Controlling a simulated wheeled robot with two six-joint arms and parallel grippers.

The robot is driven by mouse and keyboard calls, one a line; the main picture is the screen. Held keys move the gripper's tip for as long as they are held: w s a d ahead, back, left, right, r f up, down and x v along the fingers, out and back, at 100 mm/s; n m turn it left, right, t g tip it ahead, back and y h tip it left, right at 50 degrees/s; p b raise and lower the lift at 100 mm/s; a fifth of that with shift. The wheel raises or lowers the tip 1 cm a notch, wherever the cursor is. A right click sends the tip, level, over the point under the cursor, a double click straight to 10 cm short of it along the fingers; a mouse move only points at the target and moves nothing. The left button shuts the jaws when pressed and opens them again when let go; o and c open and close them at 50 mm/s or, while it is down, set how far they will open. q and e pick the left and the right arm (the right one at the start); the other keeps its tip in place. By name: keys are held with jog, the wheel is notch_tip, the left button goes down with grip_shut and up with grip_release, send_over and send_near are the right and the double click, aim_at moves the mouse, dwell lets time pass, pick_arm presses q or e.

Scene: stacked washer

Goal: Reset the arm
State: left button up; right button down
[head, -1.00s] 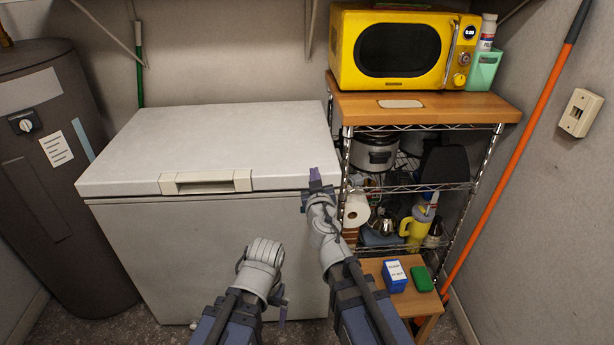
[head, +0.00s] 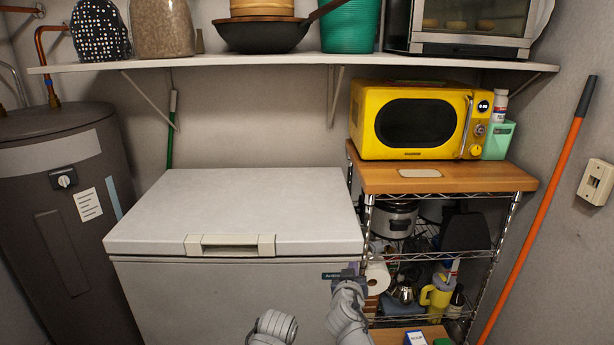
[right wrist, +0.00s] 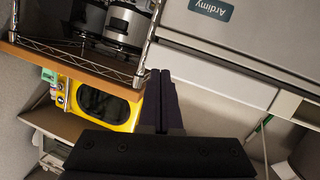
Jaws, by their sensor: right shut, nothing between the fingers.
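My right arm comes up from the bottom of the head view. Its gripper (head: 352,271) is in front of the right end of the chest freezer (head: 240,205), beside the wire rack. In the right wrist view its purple fingers (right wrist: 160,75) are together with nothing between them. Only a rounded grey link of my left arm (head: 273,327) shows at the bottom of the head view, in front of the freezer. The left gripper itself does not show. The freezer lid is shut.
A wire rack (head: 507,230) with a wooden top (head: 450,178) holds a yellow microwave (head: 412,123). A wall shelf (head: 290,60) carries a pan, jars and a toaster oven. A dark water heater (head: 55,200) stands left. An orange pole (head: 540,205) leans right. The freezer lid is bare.

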pick_arm(q)
notch_tip(320, 180, up, 18)
jog(key=p, duration=1.5)
jog(key=shift+f, duration=0.2)
pick_arm(e)
jog(key=s+a+n+g+y, duration=0.1)
jog(key=s+a+n+g, duration=0.1)
jog(key=s+a+g, duration=0.2)
jog(key=s+a+r+n+g+y, duration=0.1)
jog(key=s+a+g, duration=0.3)
jog(key=s+g, duration=0.6)
jog(key=s+n, duration=0.1)
jog(key=s, duration=0.7)
jog(key=shift+s+a+r+g+y, duration=0.25)
jog(key=shift+s+a+g+y, duration=0.05)
jog(key=shift+s+a, duration=0.1)
